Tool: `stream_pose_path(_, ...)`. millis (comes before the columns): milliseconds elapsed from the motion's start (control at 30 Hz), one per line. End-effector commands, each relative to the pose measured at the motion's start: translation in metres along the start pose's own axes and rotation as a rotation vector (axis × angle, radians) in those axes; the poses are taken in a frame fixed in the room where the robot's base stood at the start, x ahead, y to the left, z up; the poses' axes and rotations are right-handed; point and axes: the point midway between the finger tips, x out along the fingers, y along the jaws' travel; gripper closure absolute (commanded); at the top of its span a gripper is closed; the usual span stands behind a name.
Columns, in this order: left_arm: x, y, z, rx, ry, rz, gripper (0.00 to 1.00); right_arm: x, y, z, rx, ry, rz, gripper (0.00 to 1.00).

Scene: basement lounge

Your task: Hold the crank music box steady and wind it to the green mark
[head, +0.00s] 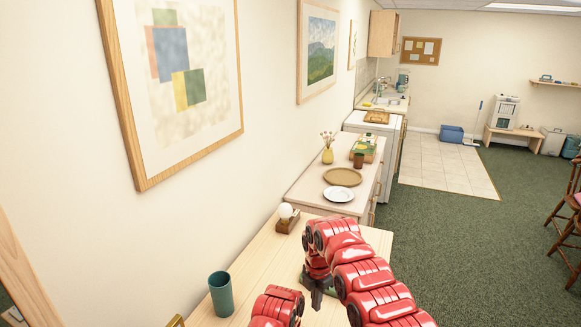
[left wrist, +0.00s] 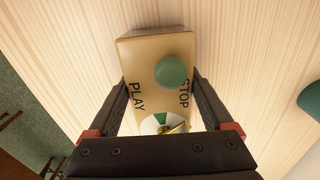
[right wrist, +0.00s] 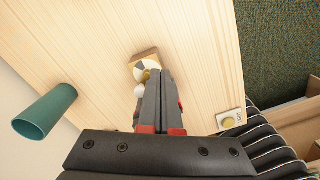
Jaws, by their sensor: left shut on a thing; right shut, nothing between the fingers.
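The music box (left wrist: 150,65) has a gold top with a round green knob (left wrist: 173,71), the words PLAY and STOP, and a white dial with a green mark (left wrist: 160,118). My left gripper (left wrist: 161,88) is shut on the box, one finger along each side. The box rests on the pale wood table (head: 245,275). In the head view I cannot make out the left gripper. My right gripper (head: 317,293) is shut and empty over the table; its closed fingertips show in the right wrist view (right wrist: 156,77).
A teal cup (head: 221,294) stands near the wall. A small brown wooden object with a white ball (head: 287,212) sits at the table's far end. Beyond is a sideboard (head: 307,187) with a plate (head: 339,194) and a round tray (head: 342,177). Carpet lies to the right.

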Motion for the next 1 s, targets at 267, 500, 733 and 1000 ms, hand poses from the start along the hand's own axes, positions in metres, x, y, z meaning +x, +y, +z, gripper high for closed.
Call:
stream_pose_path(267, -0.001, 0.0, -0.001, 0.0, 0.001, 0.0, 0.97, 0.031, 0.0, -0.002, -0.003, 0.002, -0.003, 1.0)
stream_pose_path(500, 0.0, 0.0, 0.0, 0.0, 0.001, 0.0, 0.97, 0.057, 0.001, -0.003, -0.004, 0.004, -0.004, 1.0)
stream_pose_path(733, -0.001, 0.0, 0.0, 0.0, 0.001, 0.0, 0.97, 0.067, -0.001, -0.001, -0.002, 0.001, -0.003, 1.0)
stream_pose_path(1000, -0.001, 0.0, 0.0, 0.0, 0.001, 0.0, 0.97, 0.068, -0.001, -0.001, -0.002, 0.0, -0.001, 1.0)
